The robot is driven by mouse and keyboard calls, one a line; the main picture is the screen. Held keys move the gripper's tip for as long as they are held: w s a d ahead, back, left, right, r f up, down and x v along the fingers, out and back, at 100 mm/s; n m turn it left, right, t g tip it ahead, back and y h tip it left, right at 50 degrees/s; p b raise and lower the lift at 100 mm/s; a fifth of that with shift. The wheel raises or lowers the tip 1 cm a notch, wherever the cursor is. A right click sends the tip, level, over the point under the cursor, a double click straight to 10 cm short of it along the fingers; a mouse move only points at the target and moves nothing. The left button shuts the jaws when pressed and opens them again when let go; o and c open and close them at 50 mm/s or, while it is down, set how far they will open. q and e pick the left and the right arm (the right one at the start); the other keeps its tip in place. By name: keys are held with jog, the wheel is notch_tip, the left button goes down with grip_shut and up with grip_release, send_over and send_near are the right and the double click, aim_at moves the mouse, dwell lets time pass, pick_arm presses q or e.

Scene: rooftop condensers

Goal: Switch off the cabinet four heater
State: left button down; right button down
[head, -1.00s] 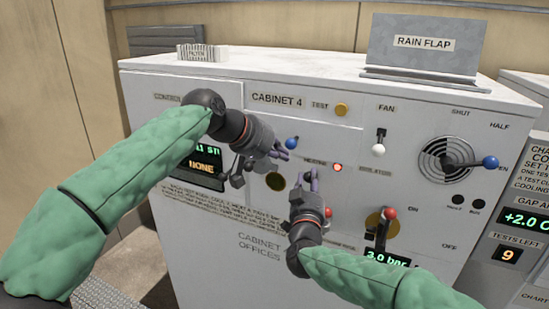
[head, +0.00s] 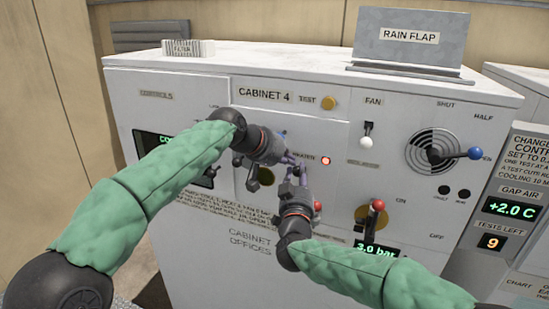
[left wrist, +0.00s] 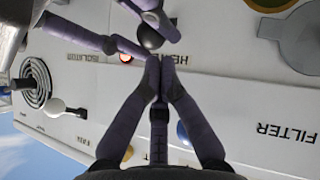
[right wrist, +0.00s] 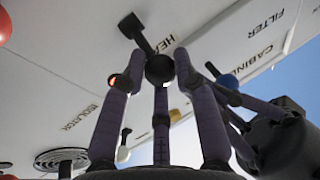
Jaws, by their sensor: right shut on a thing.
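The cabinet 4 front (head: 330,125) fills the middle of the head view. Its heater switch is hidden there behind my grippers. In the right wrist view the heater switch (right wrist: 160,68) is a black ball on a short black lever beside the heater label. My right gripper (head: 294,170) is shut on that ball, its fingers around it. My left gripper (head: 290,158) is close against it, just up and left. In the left wrist view the left fingertips (left wrist: 153,65) are together and empty, just beside the ball (left wrist: 150,37). A red lamp (head: 326,161) by the heater label is lit.
Close by are a white-tipped fan switch (head: 366,142), a red-tipped lever (head: 377,205), a blue-ended vent handle (head: 475,153) and a yellow test button (head: 328,103). A blue ball (right wrist: 229,80) stands near my left fingers. The rain flap (head: 410,38) stands on top.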

jog(key=shift+a+f, duration=0.1)
jog(key=shift+f, duration=0.5)
pick_arm(q)
jog(key=shift+s+d+f, duration=0.1)
jog(key=shift+s+f, duration=0.15)
jog(key=shift+f, duration=0.35)
pick_arm(e)
jog(key=c, duration=1.1)
grip_release()
jog(key=shift+w, duration=0.1)
jog(key=shift+o, duration=0.8)
jog(key=shift+w+a, duration=0.1)
jog(key=shift+w, duration=0.35)
pick_arm(q)
jog(key=shift+w+f, duration=0.2)
jog(key=shift+w, duration=0.35)
pick_arm(e)
jog(key=shift+r, duration=0.25)
